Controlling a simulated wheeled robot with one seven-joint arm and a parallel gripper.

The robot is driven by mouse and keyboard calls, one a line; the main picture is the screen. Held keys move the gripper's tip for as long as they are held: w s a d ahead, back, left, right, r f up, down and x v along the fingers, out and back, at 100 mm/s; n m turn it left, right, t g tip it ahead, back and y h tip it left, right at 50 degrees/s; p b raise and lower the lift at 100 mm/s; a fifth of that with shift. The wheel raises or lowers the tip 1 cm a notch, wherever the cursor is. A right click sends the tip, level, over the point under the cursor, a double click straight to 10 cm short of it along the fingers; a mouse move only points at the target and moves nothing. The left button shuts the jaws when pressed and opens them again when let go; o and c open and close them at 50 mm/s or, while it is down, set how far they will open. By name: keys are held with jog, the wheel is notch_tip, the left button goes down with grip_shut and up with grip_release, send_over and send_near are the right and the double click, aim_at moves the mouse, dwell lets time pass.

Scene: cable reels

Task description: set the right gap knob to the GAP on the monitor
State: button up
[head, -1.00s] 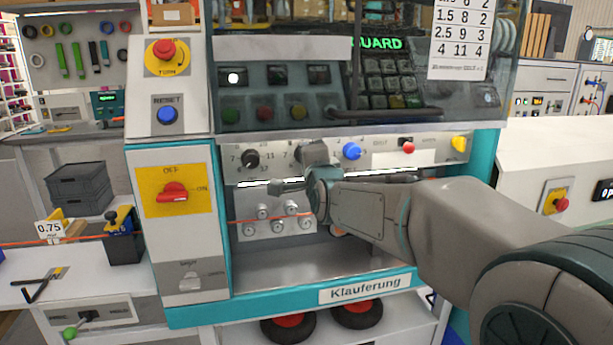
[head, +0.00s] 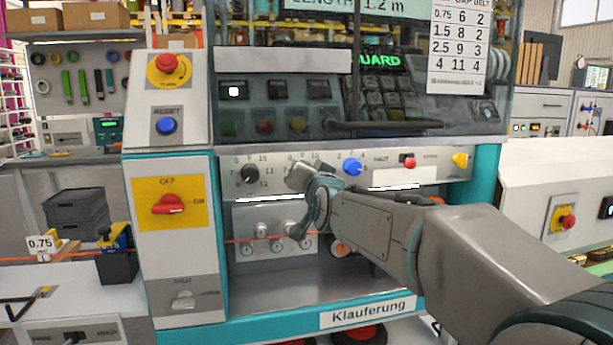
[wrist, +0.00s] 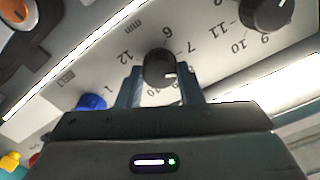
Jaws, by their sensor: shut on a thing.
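The right gap knob (wrist: 160,68) is black and round with a short white mark, in the middle of the wrist view. My gripper (wrist: 163,88) is shut on it, one finger at each side. The white mark points right in that view, toward a finger that hides part of the dial. The numbers 12, 6, 7 and 10 show around the knob. In the head view my gripper (head: 300,178) covers this knob. The monitor (head: 345,8) is cut off at the top; only "LENGTH 1.2 m" is readable, and no GAP line shows.
The left gap knob (head: 250,173) is beside it, also in the wrist view (wrist: 265,12). A blue knob (head: 352,167) sits to the right. A paper chart (head: 459,45) lists several rows of numbers. Rollers (head: 262,230) and an orange cable lie below the panel.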

jog(key=shift+a+n+p, duration=0.1)
jog(key=shift+n+p, duration=1)
jog(key=shift+n, duration=6.2)
jog(key=o, duration=1)
jog(key=b+v, duration=0.1)
jog(key=v, duration=1.2)
jog(key=shift+s+b, duration=0.3)
jog(key=shift+s, duration=0.1)
